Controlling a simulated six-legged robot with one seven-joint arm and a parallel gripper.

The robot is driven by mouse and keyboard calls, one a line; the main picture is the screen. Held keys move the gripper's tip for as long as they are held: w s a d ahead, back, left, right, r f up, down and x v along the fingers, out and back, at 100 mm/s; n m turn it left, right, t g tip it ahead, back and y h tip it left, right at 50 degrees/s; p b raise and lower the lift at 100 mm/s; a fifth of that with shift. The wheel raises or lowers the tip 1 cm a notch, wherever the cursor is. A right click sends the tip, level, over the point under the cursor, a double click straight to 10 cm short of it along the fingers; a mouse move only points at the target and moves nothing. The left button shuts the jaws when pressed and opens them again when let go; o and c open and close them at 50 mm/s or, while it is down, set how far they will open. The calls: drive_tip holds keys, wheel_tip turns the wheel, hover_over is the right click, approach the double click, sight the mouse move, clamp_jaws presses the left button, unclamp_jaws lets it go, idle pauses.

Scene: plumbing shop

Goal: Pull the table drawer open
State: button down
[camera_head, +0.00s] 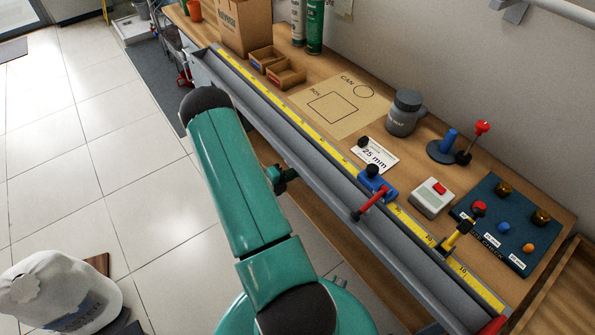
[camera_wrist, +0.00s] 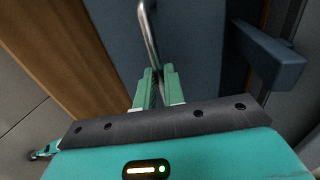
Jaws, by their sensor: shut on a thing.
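In the wrist view, the drawer front (camera_wrist: 112,30) is a dark blue-grey panel. A thin, shiny metal bar handle (camera_wrist: 149,32) stands out from it and runs down between my green fingertips. My gripper (camera_wrist: 158,74) is shut on this handle, with the fingers close together on either side of the bar. The handle's lower end is hidden by the fingers. In the head view, my arm hangs down in front of the table (camera_head: 290,68), and the drawer and its handle are hidden below the table edge. I cannot tell how far the drawer stands out.
A grey rail with a yellow measuring tape (camera_head: 310,128) runs along the table's front edge. A blue clamp with a red lever (camera_head: 375,187) sits on it. A dark blue block (camera_wrist: 268,55) juts out right of the handle.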

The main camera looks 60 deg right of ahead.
drive_tip(key=f+v, duration=0.2)
drive_tip(key=v, duration=0.8)
drive_tip(key=a+f+v, duration=0.1)
drive_tip(key=f+v, duration=0.1)
drive_tip(key=v, duration=0.8)
drive_tip(key=shift+w, duration=0.35)
drive_tip(key=shift+a+f, duration=0.1)
drive_tip(key=shift+f, duration=0.05)
drive_tip(key=c, duration=1.5)
unclamp_jaws()
drive_tip(key=shift+a, duration=0.1)
drive_tip(key=v, duration=1.3)
drive_tip(key=shift+w+a, duration=0.2)
drive_tip(key=shift+a, duration=0.1)
